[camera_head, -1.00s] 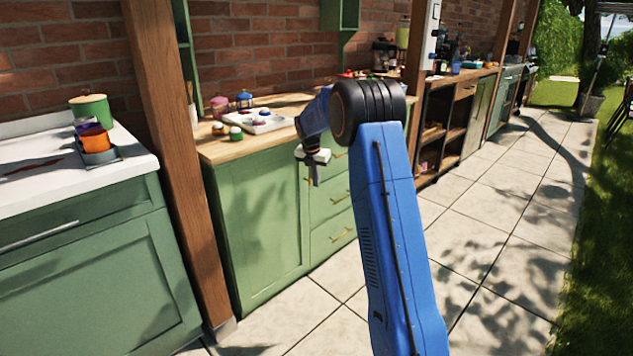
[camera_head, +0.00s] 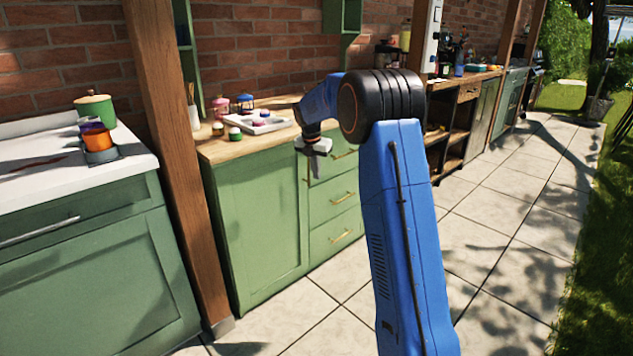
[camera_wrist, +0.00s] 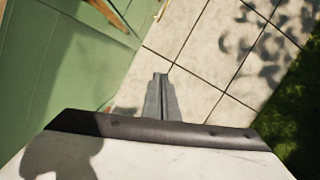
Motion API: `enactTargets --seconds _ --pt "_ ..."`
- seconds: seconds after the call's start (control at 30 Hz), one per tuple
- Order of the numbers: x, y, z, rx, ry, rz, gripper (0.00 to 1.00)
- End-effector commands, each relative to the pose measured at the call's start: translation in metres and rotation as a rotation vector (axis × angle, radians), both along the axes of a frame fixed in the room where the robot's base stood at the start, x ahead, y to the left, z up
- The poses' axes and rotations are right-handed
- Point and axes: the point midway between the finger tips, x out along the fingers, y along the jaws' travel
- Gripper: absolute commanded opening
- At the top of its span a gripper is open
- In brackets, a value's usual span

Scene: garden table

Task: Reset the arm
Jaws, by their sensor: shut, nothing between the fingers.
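My gripper (camera_head: 308,172) hangs from the end of my blue arm, pointing down in front of the drawers of the green wooden-topped cabinet (camera_head: 252,225). In the wrist view my gripper's fingers (camera_wrist: 160,80) are together with nothing between them. Below them are paving tiles, with a green cabinet front at the left. My arm hides part of the drawers and of the counter behind it.
A white tray (camera_head: 268,125) with small items lies on the wooden counter. A green pot (camera_head: 95,108) and a stack of coloured cups (camera_head: 97,138) stand on the white counter at left. A wooden post (camera_head: 170,150) rises between the cabinets. The tiled path (camera_head: 500,215) is clear.

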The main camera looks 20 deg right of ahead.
Motion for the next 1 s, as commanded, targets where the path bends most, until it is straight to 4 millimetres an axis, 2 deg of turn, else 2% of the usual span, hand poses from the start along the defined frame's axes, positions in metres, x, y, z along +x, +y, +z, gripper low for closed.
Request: enactTargets --seconds 0.2,0.57,0.67,0.77,1.0 --pt "-0.006 0.002 0.025 0.000 0.000 0.000 0.00" --pt "-0.014 0.005 0.036 0.006 -0.007 -0.021 0.00" --pt "-0.030 0.013 0.049 0.020 -0.029 -0.082 0.00" --pt "-0.055 0.024 0.065 0.046 -0.060 -0.179 0.00" --pt "-0.125 0.053 0.099 0.121 -0.141 -0.448 0.00"
